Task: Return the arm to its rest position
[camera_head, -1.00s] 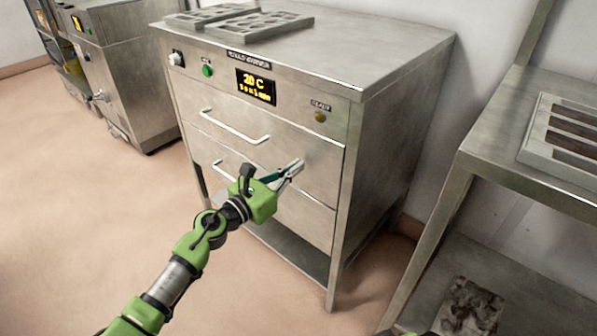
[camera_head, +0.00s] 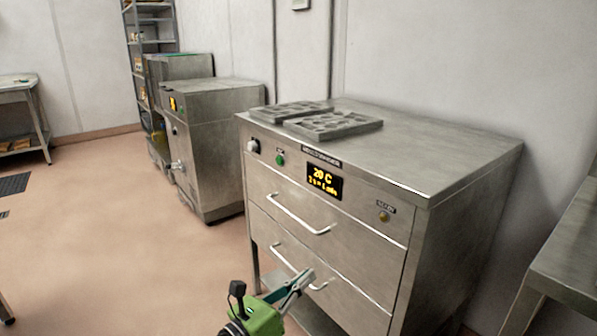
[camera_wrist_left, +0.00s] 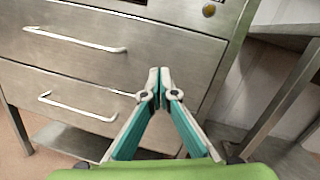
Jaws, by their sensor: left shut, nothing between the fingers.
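My left gripper (camera_head: 305,277) is at the bottom middle of the head view, in front of the lower drawer of the steel mould warmer cabinet (camera_head: 465,235). In the left wrist view the fingertips (camera_wrist_left: 159,75) meet, with nothing between them. Both drawers (camera_wrist_left: 60,45) are closed. The fingers look apart from the lower drawer's handle (camera_wrist_left: 75,106), which is to their left in the wrist view. Most of my left arm is below the head view's edge. My right gripper is out of view.
Two mould trays (camera_head: 333,124) lie on the cabinet top. A steel machine (camera_head: 215,140) stands left of it, and a shelf rack (camera_head: 152,30) behind. A steel table (camera_head: 575,255) is close on the right.

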